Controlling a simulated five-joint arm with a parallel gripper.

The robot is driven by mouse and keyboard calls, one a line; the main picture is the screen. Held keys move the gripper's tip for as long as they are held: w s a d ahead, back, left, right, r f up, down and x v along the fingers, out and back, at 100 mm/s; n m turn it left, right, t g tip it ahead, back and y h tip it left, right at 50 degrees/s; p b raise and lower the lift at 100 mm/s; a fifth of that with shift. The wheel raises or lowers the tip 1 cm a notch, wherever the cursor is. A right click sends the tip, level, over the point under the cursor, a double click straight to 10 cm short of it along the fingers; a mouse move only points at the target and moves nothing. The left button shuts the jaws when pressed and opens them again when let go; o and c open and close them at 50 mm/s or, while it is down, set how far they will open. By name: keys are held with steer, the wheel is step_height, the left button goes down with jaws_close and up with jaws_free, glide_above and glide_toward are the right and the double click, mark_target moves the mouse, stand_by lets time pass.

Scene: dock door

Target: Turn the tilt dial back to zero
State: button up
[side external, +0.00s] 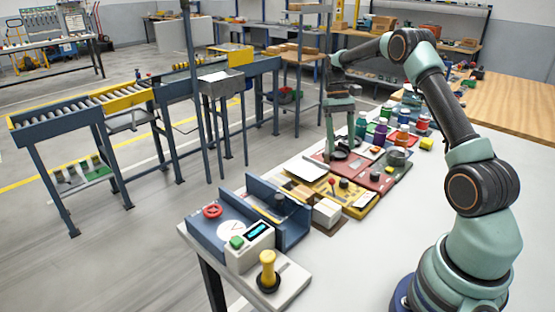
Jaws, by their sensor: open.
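My gripper (339,147) points down over the red panel (376,177) on the white table. Its jaws are apart, with dark round parts of the panel close below and beside the fingertips. I cannot tell whether they touch. No label marks the tilt dial at this size. A white round face with a dark pointer mark (232,230) lies on the blue unit at the table's near left corner, far from my gripper. Dark knobs also show on the yellow panel (361,204) and the red panel.
A red handwheel (212,211), a box with a green button (237,242) and a yellow-handled lever (268,269) crowd the near left corner. Several coloured containers (403,133) stand behind the red panel. The table's right front is clear. A roller conveyor (110,98) stands beyond.

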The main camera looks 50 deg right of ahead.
mark_target(344, 180)
steer(key=x, duration=1)
